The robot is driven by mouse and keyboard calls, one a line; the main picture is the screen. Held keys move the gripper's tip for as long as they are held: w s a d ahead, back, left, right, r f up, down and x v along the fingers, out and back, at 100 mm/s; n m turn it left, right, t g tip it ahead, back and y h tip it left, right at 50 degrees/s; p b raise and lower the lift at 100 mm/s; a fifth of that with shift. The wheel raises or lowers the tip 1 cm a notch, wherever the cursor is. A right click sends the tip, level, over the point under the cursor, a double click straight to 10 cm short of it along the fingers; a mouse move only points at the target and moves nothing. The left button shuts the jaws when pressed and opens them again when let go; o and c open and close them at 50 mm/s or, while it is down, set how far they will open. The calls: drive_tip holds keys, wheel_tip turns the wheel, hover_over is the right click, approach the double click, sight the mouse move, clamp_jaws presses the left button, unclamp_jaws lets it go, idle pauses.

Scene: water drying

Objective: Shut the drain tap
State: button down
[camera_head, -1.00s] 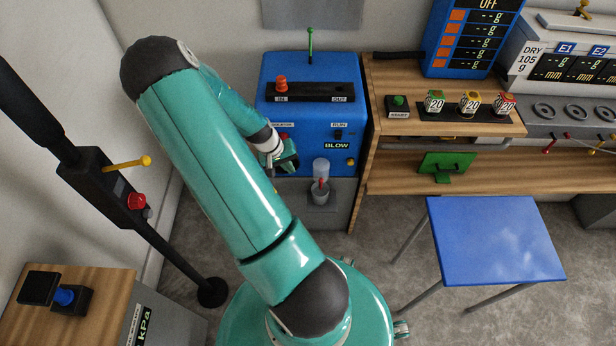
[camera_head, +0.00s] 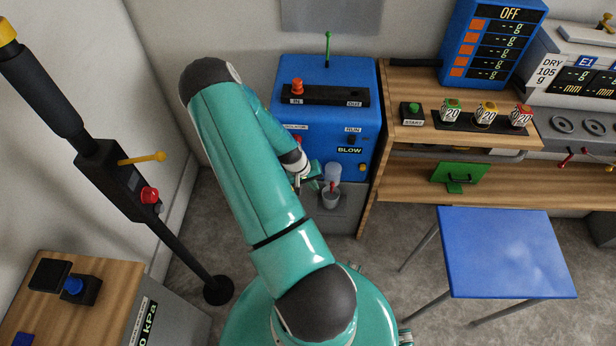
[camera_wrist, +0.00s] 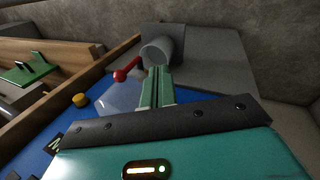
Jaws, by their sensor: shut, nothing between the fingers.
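What looks like the drain tap is a small red-ended lever (camera_wrist: 124,75) in the wrist view, low on the blue machine (camera_head: 347,115). It lies left of my fingertips and beside a grey cup (camera_wrist: 158,50); whether it is open or shut I cannot tell. In the head view the cup (camera_head: 330,199) stands under a clear bowl (camera_head: 333,171) at the machine's lower front. My gripper (camera_head: 317,181) is shut and empty, just left of the bowl and cup. In the wrist view its fingers (camera_wrist: 159,72) point toward the cup, with a visible gap to the red end.
A yellow knob (camera_wrist: 80,100) is on the machine's front. A wooden bench (camera_head: 370,180) stands right of the machine, with a green panel (camera_head: 458,173) on its shelf. A blue table (camera_head: 505,250) is at the right. A black post (camera_head: 180,245) stands at the left.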

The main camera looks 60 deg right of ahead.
sight(332, 188)
drive_tip(key=shift+s+d, duration=1.25)
drive_tip(key=shift+s, duration=0.3)
